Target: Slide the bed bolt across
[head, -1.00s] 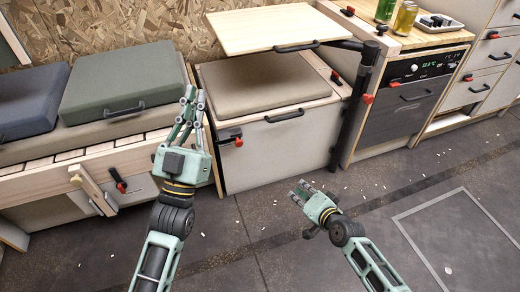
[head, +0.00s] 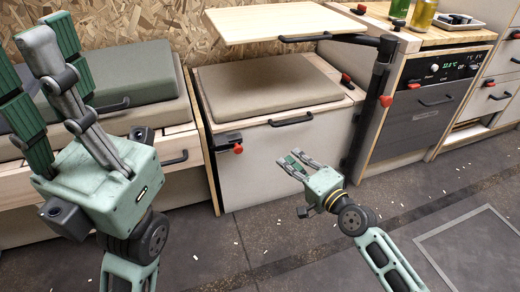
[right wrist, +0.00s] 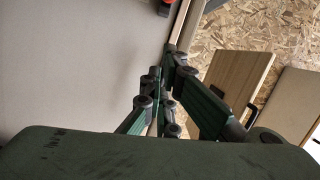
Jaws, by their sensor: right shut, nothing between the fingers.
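A black bolt (head: 227,139) with a red knob (head: 238,149) sits at the upper left of the pale front of the middle seat box (head: 265,170). I cannot tell which of these is the bed bolt. My left gripper (head: 35,60) is large at the left of the head view, fingers spread and empty, pointing up. My right gripper (head: 296,164) is shut and empty in front of the box, right of the red knob. Its fingers (right wrist: 160,100) also show in the right wrist view.
A pale folding table top (head: 285,20) on a black post (head: 372,100) overhangs the box. A black handle (head: 291,119) sits on the box's upper front edge. Cabinets with an oven (head: 425,110) stand at the right. The floor (head: 290,240) in front is mostly clear.

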